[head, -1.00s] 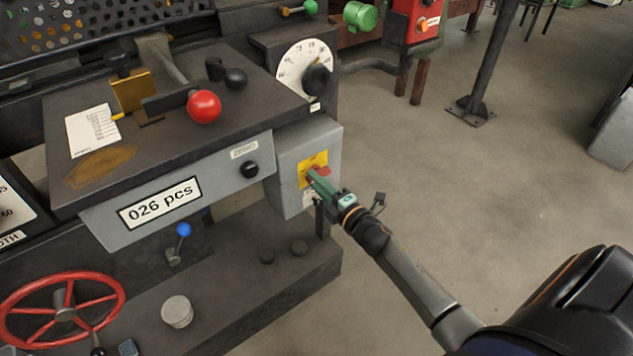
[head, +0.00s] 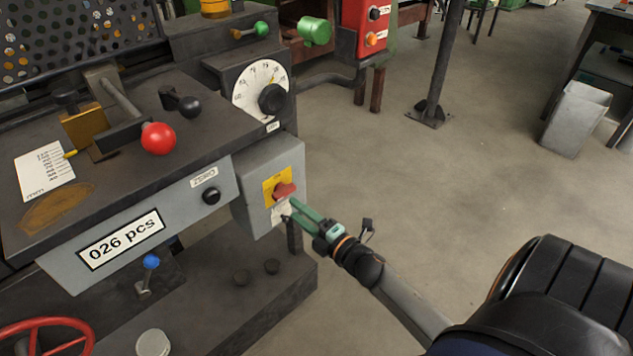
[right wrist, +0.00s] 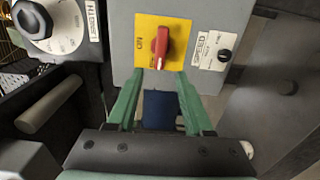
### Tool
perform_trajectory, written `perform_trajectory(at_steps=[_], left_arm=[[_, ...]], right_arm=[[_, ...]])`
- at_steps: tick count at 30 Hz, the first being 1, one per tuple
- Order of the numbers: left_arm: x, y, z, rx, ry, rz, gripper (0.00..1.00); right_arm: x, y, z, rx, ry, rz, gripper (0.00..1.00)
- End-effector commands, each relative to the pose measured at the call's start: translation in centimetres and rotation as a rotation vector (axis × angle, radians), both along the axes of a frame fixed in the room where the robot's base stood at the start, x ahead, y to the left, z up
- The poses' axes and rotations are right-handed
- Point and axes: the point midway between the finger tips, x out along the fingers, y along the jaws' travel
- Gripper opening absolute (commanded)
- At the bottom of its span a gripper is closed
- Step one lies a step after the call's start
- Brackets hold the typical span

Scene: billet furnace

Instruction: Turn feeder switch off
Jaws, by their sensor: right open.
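The feeder switch is a red handle (head: 285,190) on a yellow plate (head: 270,187), on the face of a grey box (head: 265,160). My right gripper (head: 293,208) has green fingers and is just below and in front of the handle. In the right wrist view its fingers (right wrist: 160,76) are spread apart and empty, with the tips short of the handle. My left gripper is out of view.
A dial with a black knob (head: 272,98) is above the box. A red ball lever (head: 158,138) stands on the machine top. A black button (head: 211,196) is left of the box. A white label with a small black knob (right wrist: 225,54) adjoins the yellow plate. Open floor lies right.

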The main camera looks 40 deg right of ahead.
Motion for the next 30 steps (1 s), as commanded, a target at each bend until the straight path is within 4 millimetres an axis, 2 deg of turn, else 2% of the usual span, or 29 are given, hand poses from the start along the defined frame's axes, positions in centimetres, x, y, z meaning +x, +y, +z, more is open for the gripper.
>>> perform_trajectory(at_steps=[1, 6, 12, 30], left_arm=[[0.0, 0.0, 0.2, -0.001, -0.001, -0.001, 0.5], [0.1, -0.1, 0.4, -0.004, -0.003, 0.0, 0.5], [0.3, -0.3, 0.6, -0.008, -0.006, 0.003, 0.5], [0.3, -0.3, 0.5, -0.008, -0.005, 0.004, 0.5]], right_arm=[[-1.2, 0.0, 0.0, 0.002, 0.002, 0.0, 0.51], [-4.2, -0.3, 0.0, 0.002, 0.001, -0.001, 0.51], [-6.1, -0.5, 0.0, 0.001, 0.0, -0.001, 0.51], [-6.4, -0.5, 0.0, 0.001, -0.001, 0.0, 0.51]])
